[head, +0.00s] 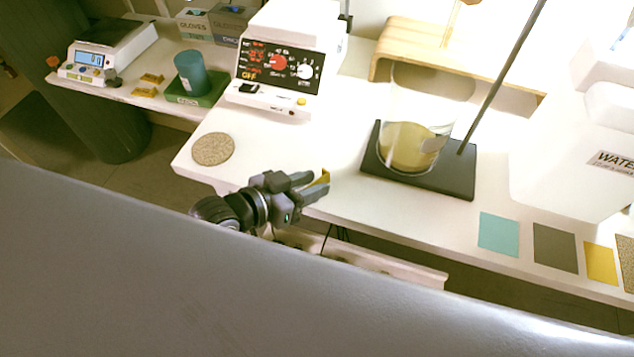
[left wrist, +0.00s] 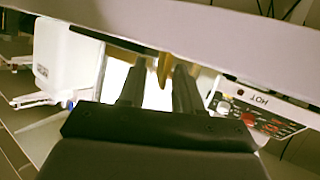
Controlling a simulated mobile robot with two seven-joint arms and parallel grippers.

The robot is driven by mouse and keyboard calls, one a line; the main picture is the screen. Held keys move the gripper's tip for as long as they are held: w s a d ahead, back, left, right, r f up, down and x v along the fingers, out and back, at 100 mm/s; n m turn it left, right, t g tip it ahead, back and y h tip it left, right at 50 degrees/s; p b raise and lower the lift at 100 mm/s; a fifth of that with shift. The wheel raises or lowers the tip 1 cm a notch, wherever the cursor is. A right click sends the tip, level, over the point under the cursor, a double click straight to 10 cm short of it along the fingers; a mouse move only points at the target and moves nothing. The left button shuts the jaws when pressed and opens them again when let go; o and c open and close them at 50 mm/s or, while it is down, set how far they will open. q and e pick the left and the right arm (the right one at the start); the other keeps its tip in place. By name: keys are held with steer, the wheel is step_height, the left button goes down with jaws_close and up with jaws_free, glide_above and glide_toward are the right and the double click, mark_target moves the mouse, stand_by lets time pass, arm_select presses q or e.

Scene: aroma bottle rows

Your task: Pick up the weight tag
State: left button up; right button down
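A small yellow piece, which looks like the weight tag (head: 324,177), is at the fingertips of my left gripper (head: 318,184), by the front edge of the white table. In the left wrist view the tag (left wrist: 163,68) shows as a narrow yellow-brown strip between the two dark fingers (left wrist: 160,85), nearer the right one. The fingers stand apart, with a bright gap beside the tag. Whether the tag touches either finger is hard to tell. My right gripper is not in view.
A round speckled disc (head: 212,149) lies left of the gripper. A beaker (head: 410,130) stands on a dark stand base (head: 455,182) to the right. A hotplate (head: 280,75) is behind. Two yellow tags (head: 146,91) lie near the scale (head: 88,68). Coloured squares (head: 498,234) lie at right.

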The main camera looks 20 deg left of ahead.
mark_target(312, 184)
arm_select(q)
steer(key=shift+w+d+f, duration=0.15)
steer(key=shift+w+d, duration=0.1)
steer(key=shift+c, duration=0.3)
jaws_close()
step_height(312, 184, up, 20)
steer(key=p, duration=0.4)
steer(key=a+f+n+t+y+p, duration=0.1)
steer(key=a+n+t+y, duration=0.1)
steer(key=a+n+y, duration=0.4)
steer(key=shift+s+a+f+n+y+p, duration=0.2)
steer(key=shift+a+n+y+p, duration=0.2)
steer(key=shift+a+y, duration=0.8)
